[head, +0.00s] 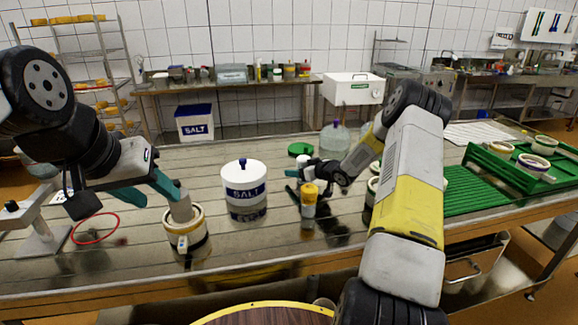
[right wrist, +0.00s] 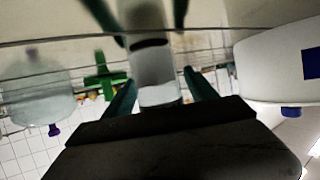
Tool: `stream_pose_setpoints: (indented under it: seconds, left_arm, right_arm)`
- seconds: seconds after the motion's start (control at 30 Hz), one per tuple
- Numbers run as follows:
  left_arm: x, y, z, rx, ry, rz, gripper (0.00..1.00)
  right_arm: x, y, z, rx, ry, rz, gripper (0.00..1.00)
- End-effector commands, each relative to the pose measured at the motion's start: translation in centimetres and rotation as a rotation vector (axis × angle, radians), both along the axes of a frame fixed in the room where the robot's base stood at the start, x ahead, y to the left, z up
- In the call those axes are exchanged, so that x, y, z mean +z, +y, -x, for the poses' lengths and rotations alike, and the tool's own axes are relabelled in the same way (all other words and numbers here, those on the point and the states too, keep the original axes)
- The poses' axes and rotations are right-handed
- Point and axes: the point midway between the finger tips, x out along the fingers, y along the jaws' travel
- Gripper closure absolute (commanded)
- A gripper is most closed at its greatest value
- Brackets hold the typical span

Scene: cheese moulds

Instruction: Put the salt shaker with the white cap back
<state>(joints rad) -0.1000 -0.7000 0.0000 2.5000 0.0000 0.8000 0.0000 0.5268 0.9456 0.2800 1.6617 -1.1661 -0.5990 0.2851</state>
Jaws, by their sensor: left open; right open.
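A shaker with a whitish cap stands upright between the open fingers of my right gripper (right wrist: 155,90) in the right wrist view, which looks upside down. That shaker's cap (right wrist: 158,95) is at the lower end there, under a dark band. In the head view the white cap (head: 302,160) shows just behind my right gripper (head: 305,188), which hides most of the body. A shaker with a yellow cap (head: 309,197) stands in front of that gripper.
A white salt tub (head: 243,182) stands left of the shakers. A red ring (head: 95,229) lies at left. Green draining racks (head: 475,195) with moulds fill the right. The steel table's front middle is clear.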

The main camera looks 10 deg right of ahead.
Motion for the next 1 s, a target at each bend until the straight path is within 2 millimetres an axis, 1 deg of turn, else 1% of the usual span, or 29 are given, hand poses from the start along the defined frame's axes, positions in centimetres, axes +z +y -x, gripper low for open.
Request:
stream_pose_setpoints:
  seconds: [0.07,0.17,0.53,0.7,0.8,0.87,0.93,0.97,1.0]
  left_arm:
    - [0.0,0.0,0.0,0.000,0.000,0.000,0.55]
    - [0.0,0.0,0.0,0.000,0.000,0.000,0.55]
    - [0.0,0.0,0.0,0.000,0.000,0.000,0.55]
    - [0.0,0.0,0.0,0.000,0.000,0.000,0.55]
    - [0.0,0.0,0.0,0.000,0.000,0.000,0.55]
    - [0.0,0.0,0.0,0.000,0.000,0.000,0.55]
    - [0.0,0.0,0.0,0.000,0.000,0.000,0.55]
    - [0.0,0.0,0.0,0.000,0.000,0.000,0.55]
    - [0.0,0.0,0.0,0.000,0.000,0.000,0.55]
  right_arm:
    - [0.3,-0.1,0.1,-0.001,0.000,0.000,0.34]
    - [0.8,-0.7,1.0,-0.002,0.000,0.001,0.34]
    - [3.7,-4.1,7.2,-0.003,0.001,0.002,0.34]
    - [4.6,-5.1,9.0,-0.001,-0.001,0.001,0.34]
    - [5.1,-5.2,9.5,-0.003,0.002,0.007,0.34]
    - [5.9,-5.3,9.5,-0.014,0.005,0.026,0.34]
    - [7.4,-5.3,9.5,-0.041,0.019,0.069,0.34]
    - [8.3,-5.3,9.5,-0.058,0.028,0.093,0.34]
    - [9.8,-5.3,9.7,-0.085,0.041,0.130,0.34]
